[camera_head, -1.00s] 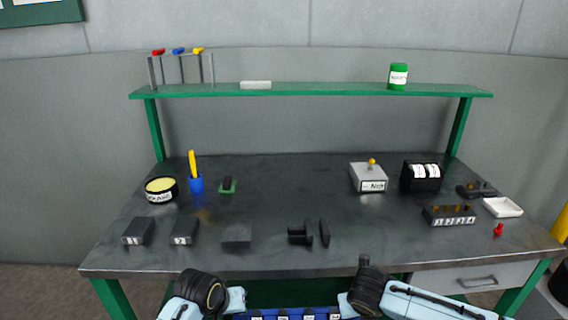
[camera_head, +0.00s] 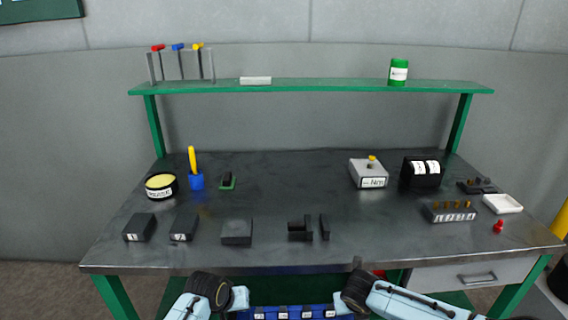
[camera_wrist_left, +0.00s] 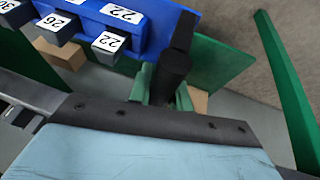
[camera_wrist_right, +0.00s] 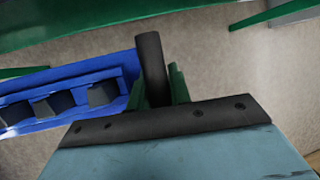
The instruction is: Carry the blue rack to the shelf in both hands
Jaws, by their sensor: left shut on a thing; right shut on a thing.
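The blue rack (camera_head: 295,313) shows at the bottom middle of the head view, in front of the bench's front edge and cut off by the frame. It holds several dark blocks with white number labels. My left gripper (camera_head: 241,298) is shut on its left end, and my right gripper (camera_head: 343,302) on its right end. The left wrist view shows the rack (camera_wrist_left: 152,32) beside the dark finger. The right wrist view shows its other end (camera_wrist_right: 125,62) against the finger. The green shelf (camera_head: 320,86) spans the back above the bench.
The shelf carries a rack of coloured-handled tools (camera_head: 180,66) at left, a pale block (camera_head: 255,81), and a green can (camera_head: 398,73) at right. The shelf between block and can is bare. The bench top (camera_head: 290,190) holds dark blocks, a blue cup (camera_head: 197,182) and a grey box (camera_head: 368,174).

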